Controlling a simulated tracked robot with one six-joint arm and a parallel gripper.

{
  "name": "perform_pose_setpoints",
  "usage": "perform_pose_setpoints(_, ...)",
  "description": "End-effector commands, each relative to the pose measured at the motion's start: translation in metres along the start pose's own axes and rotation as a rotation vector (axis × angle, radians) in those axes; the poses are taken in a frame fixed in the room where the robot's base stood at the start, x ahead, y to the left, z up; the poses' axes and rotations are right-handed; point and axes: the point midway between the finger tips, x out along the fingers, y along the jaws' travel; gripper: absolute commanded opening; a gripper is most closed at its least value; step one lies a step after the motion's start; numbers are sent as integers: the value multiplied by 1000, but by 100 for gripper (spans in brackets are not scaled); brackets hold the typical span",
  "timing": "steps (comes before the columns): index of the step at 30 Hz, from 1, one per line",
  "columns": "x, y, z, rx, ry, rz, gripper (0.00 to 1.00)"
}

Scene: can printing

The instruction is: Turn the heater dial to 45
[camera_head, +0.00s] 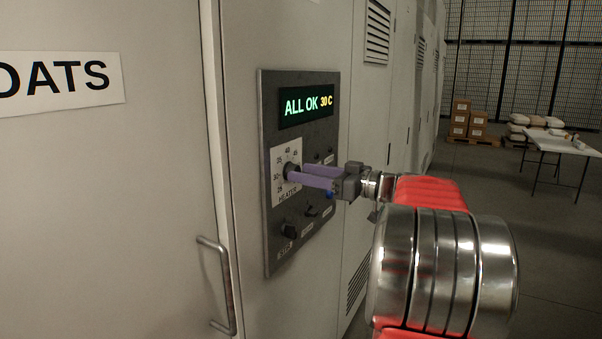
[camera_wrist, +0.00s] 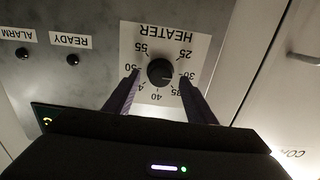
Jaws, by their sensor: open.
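The heater dial (camera_head: 290,168) is a small black round knob on a white scale plate labelled HEATER, on the grey control panel (camera_head: 300,222). In the wrist view the dial (camera_wrist: 160,71) shows upside down, with its pale mark towards 30. The panel display (camera_head: 306,106) reads ALL OK 30 C. My gripper (camera_head: 297,174) is at the dial with its purple fingers pointing at the panel. The wrist view shows my gripper (camera_wrist: 161,76) open, one finger on each side of the dial, with gaps between. The fingers partly cover the scale numbers.
A black knob (camera_head: 290,230) and other small controls sit lower on the panel. A metal door handle (camera_head: 219,285) sticks out at the lower left. A white table (camera_head: 560,144) and stacked boxes (camera_head: 468,124) stand far off at the right, with open floor before them.

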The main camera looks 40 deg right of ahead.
Motion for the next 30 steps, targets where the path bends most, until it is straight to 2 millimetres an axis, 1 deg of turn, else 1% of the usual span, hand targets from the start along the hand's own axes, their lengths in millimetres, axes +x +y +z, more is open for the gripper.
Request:
perform_pose_setpoints(1, 7, 0, 0, 0, 0, -2, 50)
perform_pose_setpoints(3, 14, 0, 0, 0, 0, -1, 50)
perform_pose_setpoints(6, 20, 0, 0, -1, 0, -1, 50)
perform_pose_setpoints(16, 22, 0, 0, -1, 0, 0, 50)
perform_pose_setpoints(30, 22, 0, 0, 0, 0, 0, 17)
